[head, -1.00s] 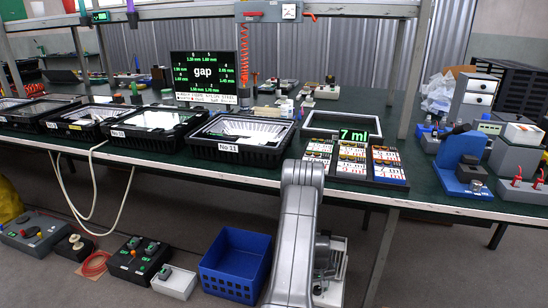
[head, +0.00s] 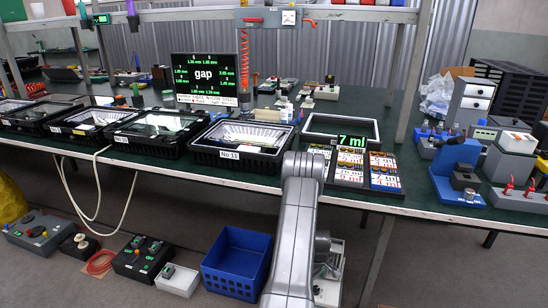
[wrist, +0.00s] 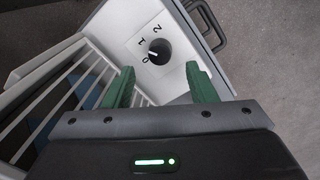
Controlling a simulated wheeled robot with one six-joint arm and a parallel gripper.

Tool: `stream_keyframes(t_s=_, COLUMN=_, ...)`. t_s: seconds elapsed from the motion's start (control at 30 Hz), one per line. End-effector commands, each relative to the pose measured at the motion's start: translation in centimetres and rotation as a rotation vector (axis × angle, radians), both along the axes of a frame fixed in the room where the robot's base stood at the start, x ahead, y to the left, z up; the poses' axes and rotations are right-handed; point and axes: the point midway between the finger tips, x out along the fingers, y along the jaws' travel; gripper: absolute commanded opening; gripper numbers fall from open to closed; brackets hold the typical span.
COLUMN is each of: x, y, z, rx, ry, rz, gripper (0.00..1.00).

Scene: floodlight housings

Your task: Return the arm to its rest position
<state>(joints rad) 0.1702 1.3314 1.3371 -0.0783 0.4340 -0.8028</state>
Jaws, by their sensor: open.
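My arm (head: 298,225) rises in front of the bench in the head view and bends down, its end hidden behind its own link. My gripper (wrist: 163,88) shows in the wrist view with two green fingers spread apart and nothing between them. Beyond the fingers is a white box (wrist: 130,30) with a black knob (wrist: 160,52) marked 0, 1 and 2. The fingers look apart from the knob. White rack bars (wrist: 65,95) run along the left of the wrist view.
The green bench (head: 230,180) carries several black-framed housings, one labelled No 11 (head: 240,155). A blue crate (head: 236,263) and control boxes (head: 142,258) lie on the floor.

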Motion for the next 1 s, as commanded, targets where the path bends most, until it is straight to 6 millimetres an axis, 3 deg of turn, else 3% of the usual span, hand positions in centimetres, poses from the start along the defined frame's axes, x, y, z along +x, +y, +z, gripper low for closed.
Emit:
stream_keyframes(t_s=0.2, x=-0.1, y=0.1, z=2.2, rx=0.000, ry=0.001, rz=-0.001, gripper=0.51)
stream_keyframes(t_s=0.67, x=-0.2, y=0.1, z=2.6, rx=0.000, ry=0.003, rz=-0.002, gripper=0.51)
stream_keyframes(t_s=1.0, x=-2.7, y=1.0, z=4.5, rx=0.009, ry=0.076, rz=-0.049, gripper=0.51)
